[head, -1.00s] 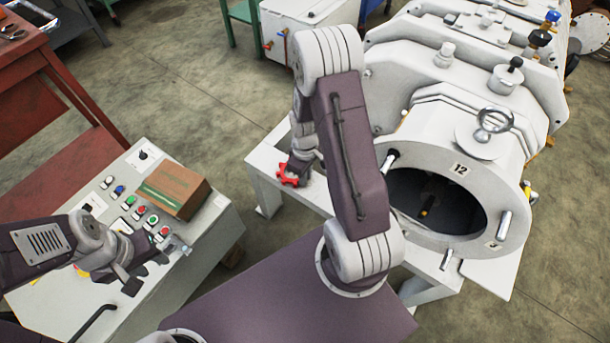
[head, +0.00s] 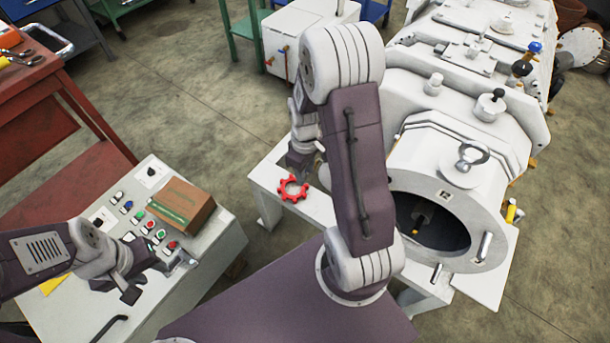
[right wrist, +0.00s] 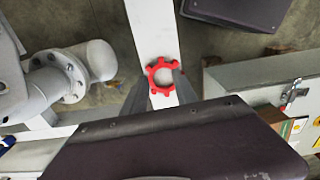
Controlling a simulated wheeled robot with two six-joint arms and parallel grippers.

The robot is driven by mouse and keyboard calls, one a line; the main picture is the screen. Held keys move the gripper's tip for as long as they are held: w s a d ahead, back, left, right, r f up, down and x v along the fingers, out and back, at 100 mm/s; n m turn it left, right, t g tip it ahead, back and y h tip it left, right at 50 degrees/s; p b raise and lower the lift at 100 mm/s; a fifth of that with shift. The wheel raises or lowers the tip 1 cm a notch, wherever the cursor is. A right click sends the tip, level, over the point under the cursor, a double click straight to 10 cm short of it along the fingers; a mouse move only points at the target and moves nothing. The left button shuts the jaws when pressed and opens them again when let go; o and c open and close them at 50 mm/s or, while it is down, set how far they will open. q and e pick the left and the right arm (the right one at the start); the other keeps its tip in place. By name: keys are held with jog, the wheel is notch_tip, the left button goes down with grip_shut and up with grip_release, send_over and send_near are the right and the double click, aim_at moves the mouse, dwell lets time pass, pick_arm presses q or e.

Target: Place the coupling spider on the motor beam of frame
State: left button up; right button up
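The red coupling spider (head: 284,187) lies flat on the white beam of the frame (head: 322,208), left of the big white machine. It also shows on the beam (right wrist: 147,28) in the right wrist view as a toothed red ring (right wrist: 151,76). My right gripper (head: 301,166) is just above and behind the spider, partly hidden by my own arm in the head view. In the right wrist view its dark fingers (right wrist: 160,92) stand apart on either side of the beam, with the spider lying free between and beyond them. My left gripper (head: 154,277) is open and empty over the control cabinet.
The control cabinet (head: 215,243) at left carries push buttons and a cardboard box (head: 180,203). The white vacuum machine (head: 455,150) with its round opening stands at right. A red workbench (head: 35,90) is at far left.

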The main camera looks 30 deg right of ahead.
jog(key=s+a+r+m+t, duration=0.1)
jog(key=s+a+r+m, duration=0.4)
jog(key=a, duration=0.4)
jog(key=s+r, duration=0.1)
jog(key=s, duration=0.1)
jog(key=shift+s+r, duration=0.3)
jog(key=shift+r, duration=0.1)
